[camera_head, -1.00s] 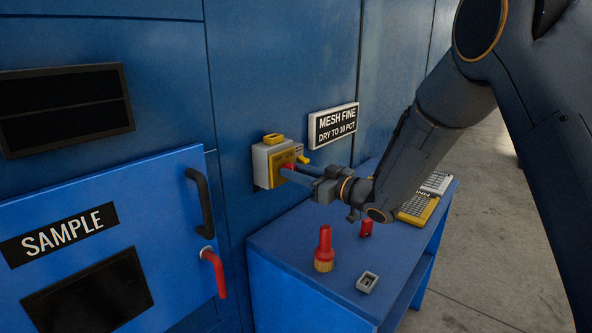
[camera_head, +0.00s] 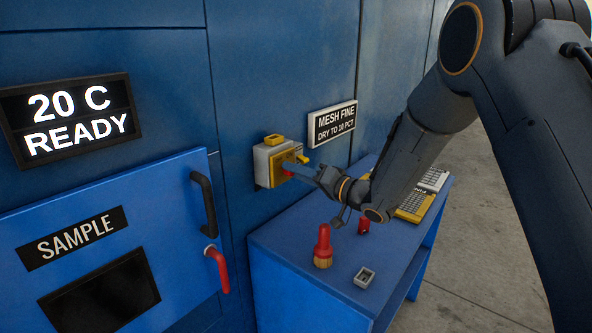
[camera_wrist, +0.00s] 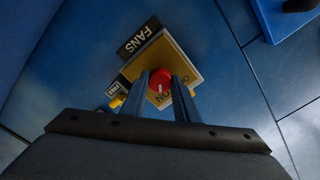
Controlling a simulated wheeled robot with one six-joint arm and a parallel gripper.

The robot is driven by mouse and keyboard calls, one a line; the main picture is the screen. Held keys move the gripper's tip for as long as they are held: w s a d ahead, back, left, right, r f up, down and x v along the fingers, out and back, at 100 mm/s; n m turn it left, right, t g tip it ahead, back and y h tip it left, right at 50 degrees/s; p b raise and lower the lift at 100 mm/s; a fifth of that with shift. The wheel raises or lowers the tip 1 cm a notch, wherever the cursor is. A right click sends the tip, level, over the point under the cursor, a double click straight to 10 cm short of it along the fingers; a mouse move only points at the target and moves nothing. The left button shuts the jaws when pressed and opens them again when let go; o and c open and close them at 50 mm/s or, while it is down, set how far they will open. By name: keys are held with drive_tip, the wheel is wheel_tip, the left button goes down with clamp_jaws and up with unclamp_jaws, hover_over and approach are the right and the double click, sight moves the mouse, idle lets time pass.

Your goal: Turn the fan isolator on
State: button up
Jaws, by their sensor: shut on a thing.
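The fan isolator (camera_head: 270,160) is a grey box with a yellow face on the blue wall. In the wrist view its yellow plate (camera_wrist: 183,66) shows below a black FANS label (camera_wrist: 139,36), with part of the word ON visible near the knob. Its red knob (camera_wrist: 160,80) stands between my fingers. My gripper (camera_wrist: 163,88) is shut on the red knob; in the head view my gripper (camera_head: 292,172) reaches the isolator from the right and hides most of the knob. The display (camera_head: 68,117) on the wall reads 20 C READY.
A blue bench (camera_head: 292,262) below holds a red-handled brush (camera_head: 323,246), a small grey box (camera_head: 365,277), a red item (camera_head: 363,226) and a yellow keypad-like item (camera_head: 414,207). A SAMPLE door (camera_head: 170,185) with a red handle (camera_head: 217,268) is at left.

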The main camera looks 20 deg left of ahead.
drive_tip(key=shift+m, duration=0.6)
drive_tip(key=o, duration=1.1)
drive_tip(key=shift+c, duration=0.2)
drive_tip(key=b+v, duration=0.1)
drive_tip(key=v, duration=0.6)
drive_tip(key=shift+s+d+b, duration=0.2)
drive_tip(key=shift+d+b, duration=0.1)
drive_tip(key=shift+d, duration=0.05)
